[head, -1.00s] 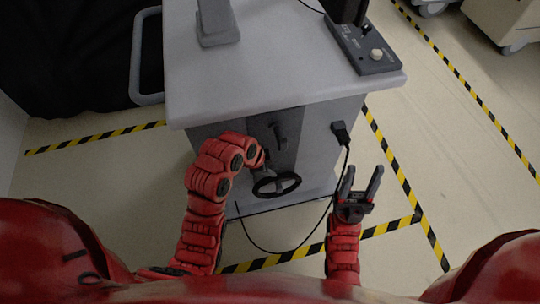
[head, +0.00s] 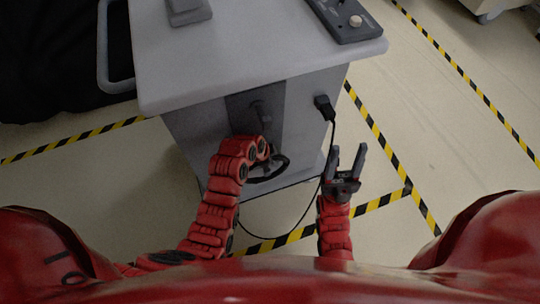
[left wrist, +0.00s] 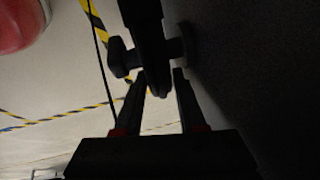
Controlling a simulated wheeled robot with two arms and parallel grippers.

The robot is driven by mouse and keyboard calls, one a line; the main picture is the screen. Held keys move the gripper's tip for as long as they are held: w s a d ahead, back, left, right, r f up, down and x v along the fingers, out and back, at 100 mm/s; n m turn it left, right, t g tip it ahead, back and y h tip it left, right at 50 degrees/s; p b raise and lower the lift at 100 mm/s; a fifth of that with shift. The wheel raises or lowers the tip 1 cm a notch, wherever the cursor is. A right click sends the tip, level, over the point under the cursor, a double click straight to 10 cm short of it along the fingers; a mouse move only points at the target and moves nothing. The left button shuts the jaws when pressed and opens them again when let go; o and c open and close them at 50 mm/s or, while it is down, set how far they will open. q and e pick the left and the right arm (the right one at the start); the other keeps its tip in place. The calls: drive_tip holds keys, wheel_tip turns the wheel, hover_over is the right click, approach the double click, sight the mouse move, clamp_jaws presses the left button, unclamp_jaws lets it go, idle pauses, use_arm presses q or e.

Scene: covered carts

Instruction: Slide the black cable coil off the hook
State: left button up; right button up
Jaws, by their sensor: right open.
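The black cable coil (head: 284,163) shows as a dark ring low on the cart's front, partly hidden by my left arm. A dark hook (head: 260,106) sticks out from the panel above it. In the left wrist view, the coil (left wrist: 158,84) hangs over a dark peg with a knobbed end (left wrist: 120,58). My left gripper (left wrist: 160,76) is open, one finger on each side of the coil's strands; I cannot tell if either touches. My right gripper (head: 346,163) is open and empty, right of the coil.
The grey cart (head: 240,60) stands ahead, with a control box (head: 345,20) on top and a side handle (head: 103,60). A black plug (head: 324,106) on its front trails a thin cable (head: 313,208) between my arms. Yellow-black tape (head: 380,205) marks the clear floor at right.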

use_arm(q)
drive_tip(key=shift+f, duration=0.1)
drive_tip(key=shift+c, duration=0.2)
clamp_jaws()
idle(1.2)
drive_tip(key=shift+c, duration=1.6)
unclamp_jaws()
clamp_jaws()
drive_tip(key=shift+r, duration=0.2)
